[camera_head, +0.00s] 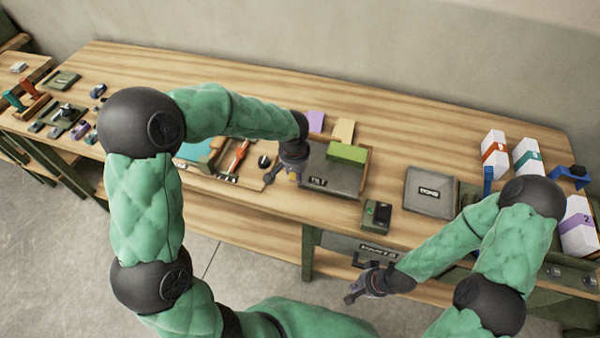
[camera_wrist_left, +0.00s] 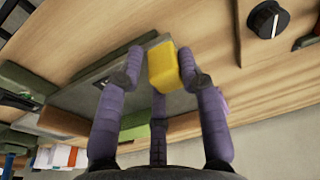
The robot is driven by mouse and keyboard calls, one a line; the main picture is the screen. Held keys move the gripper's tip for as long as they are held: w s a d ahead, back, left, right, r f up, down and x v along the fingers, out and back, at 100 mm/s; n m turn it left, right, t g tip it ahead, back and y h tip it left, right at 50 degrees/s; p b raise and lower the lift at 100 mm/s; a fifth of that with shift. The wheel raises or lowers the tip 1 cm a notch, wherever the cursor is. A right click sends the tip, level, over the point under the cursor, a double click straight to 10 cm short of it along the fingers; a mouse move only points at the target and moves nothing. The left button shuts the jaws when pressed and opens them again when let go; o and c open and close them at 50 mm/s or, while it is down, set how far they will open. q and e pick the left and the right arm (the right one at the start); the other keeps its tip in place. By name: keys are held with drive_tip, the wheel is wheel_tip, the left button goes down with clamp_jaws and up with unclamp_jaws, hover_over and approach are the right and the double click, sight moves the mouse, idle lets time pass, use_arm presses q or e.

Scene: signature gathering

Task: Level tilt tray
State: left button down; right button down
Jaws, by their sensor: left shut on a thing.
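The tilt tray (camera_head: 335,184) is a grey board with a label at its front edge, on the bench in the head view. A green block (camera_head: 347,153) lies at its back right; purple (camera_head: 316,120) and tan (camera_head: 343,129) blocks show behind. My left gripper (camera_head: 293,172) is at the tray's left side, shut on a yellow block (camera_wrist_left: 162,67). In the left wrist view the block sits between the fingers, in front of the grey tray (camera_wrist_left: 100,85); whether it touches the tray is unclear. My right gripper (camera_head: 360,284) is open and empty before the bench front.
A black knob (camera_head: 264,161) is just left of the tray. A small dark green box (camera_head: 376,215) and a grey labelled box (camera_head: 431,192) are to its right. White cartons (camera_head: 495,155) stand far right. A labelled drawer (camera_head: 372,250) is under the bench edge.

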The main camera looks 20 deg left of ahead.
use_arm(q)
drive_tip(key=shift+w+a+r+t, duration=0.1)
drive_tip(key=shift+w+a+t, duration=0.1)
drive_tip(key=shift+a+t, duration=0.15)
use_arm(e)
drive_tip(key=shift+f, duration=0.5)
use_arm(q)
drive_tip(key=c, duration=1.2)
unclamp_jaws()
drive_tip(key=shift+o, duration=1)
drive_tip(key=shift+a, duration=0.15)
drive_tip(key=shift+a+f, duration=0.2)
drive_tip(key=shift+a, duration=0.05)
drive_tip(key=shift+s+d, duration=0.15)
drive_tip(key=shift+d, duration=0.1)
drive_tip(key=shift+r, duration=0.15)
drive_tip(key=v, duration=1.1)
drive_tip(key=shift+a+r, duration=0.3)
drive_tip(key=shift+r, duration=0.1)
use_arm(e)
drive_tip(key=shift+a, duration=0.15)
